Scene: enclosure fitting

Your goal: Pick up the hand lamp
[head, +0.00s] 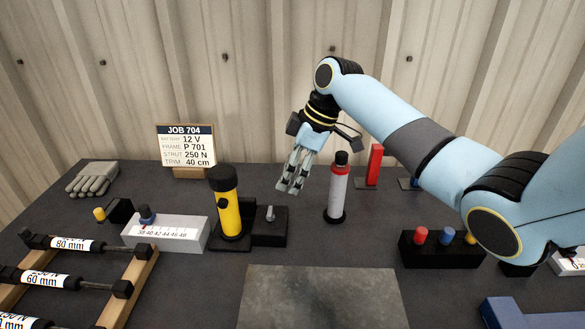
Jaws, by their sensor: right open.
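The hand lamp, as I take it, is the yellow cylinder with a black head (229,212), standing upright on a black base left of centre. My right gripper (290,188) hangs above the table to the right of the lamp, fingers pointing down and slightly left. It is open, holds nothing, and is apart from the lamp. My left gripper is not in view.
A white cylinder with a black cap (338,190) stands right of my right gripper. A black block with a small lever (270,225) adjoins the lamp's base. A white scale block (180,233) stands left. A grey plate (322,298) lies in front. A job sign (186,147) stands behind.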

